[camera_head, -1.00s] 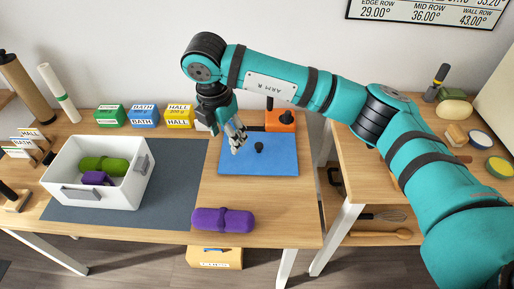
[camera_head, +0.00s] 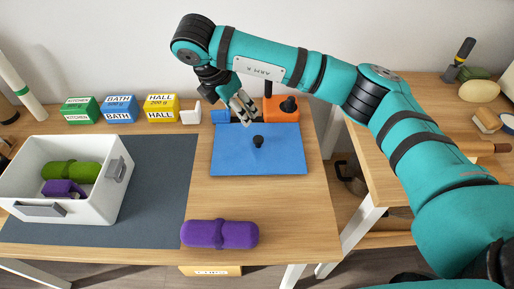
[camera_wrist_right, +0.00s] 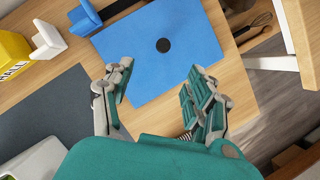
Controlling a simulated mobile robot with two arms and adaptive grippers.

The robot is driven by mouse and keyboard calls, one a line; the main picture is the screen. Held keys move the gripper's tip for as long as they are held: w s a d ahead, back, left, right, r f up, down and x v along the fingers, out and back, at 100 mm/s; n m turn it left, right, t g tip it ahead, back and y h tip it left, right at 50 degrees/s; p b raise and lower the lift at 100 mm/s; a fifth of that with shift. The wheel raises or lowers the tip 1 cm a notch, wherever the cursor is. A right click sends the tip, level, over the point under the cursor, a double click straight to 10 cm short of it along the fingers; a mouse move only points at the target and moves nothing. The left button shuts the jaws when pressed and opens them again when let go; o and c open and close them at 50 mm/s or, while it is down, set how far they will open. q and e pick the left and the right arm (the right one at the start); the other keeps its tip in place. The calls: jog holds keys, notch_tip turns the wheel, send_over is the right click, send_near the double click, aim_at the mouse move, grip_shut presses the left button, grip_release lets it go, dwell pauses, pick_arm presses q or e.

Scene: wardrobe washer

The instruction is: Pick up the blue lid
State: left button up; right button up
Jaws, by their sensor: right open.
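The blue lid (camera_head: 235,158) is a flat blue rectangle with a black knob (camera_head: 258,142) near its middle, lying on the wooden table. It also shows in the right wrist view (camera_wrist_right: 190,75), with its knob (camera_wrist_right: 163,45) seen from above. My right gripper (camera_head: 245,118) is above the lid's back edge, left of the knob in the head view. In the right wrist view, my right gripper (camera_wrist_right: 158,88) has its fingers spread wide with nothing between them, the lid lying beyond. My left gripper is not in view.
A white bin (camera_head: 100,208) holding green and purple rolls stands at left on a grey mat (camera_head: 150,215). A purple roll (camera_head: 220,234) lies in front of the lid.

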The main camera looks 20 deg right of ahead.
send_over(258, 138)
jog(key=a, duration=0.2)
jog(key=f, duration=0.6)
jog(key=s+f+p, duration=0.1)
jog(key=f, duration=0.2)
jog(key=shift+a+f, duration=0.2)
jog(key=shift+p+x, duration=0.4)
jog(key=shift+x, duration=2.25)
jog(key=shift+s+d, duration=0.1)
jog(key=shift+s, duration=0.05)
grip_shut()
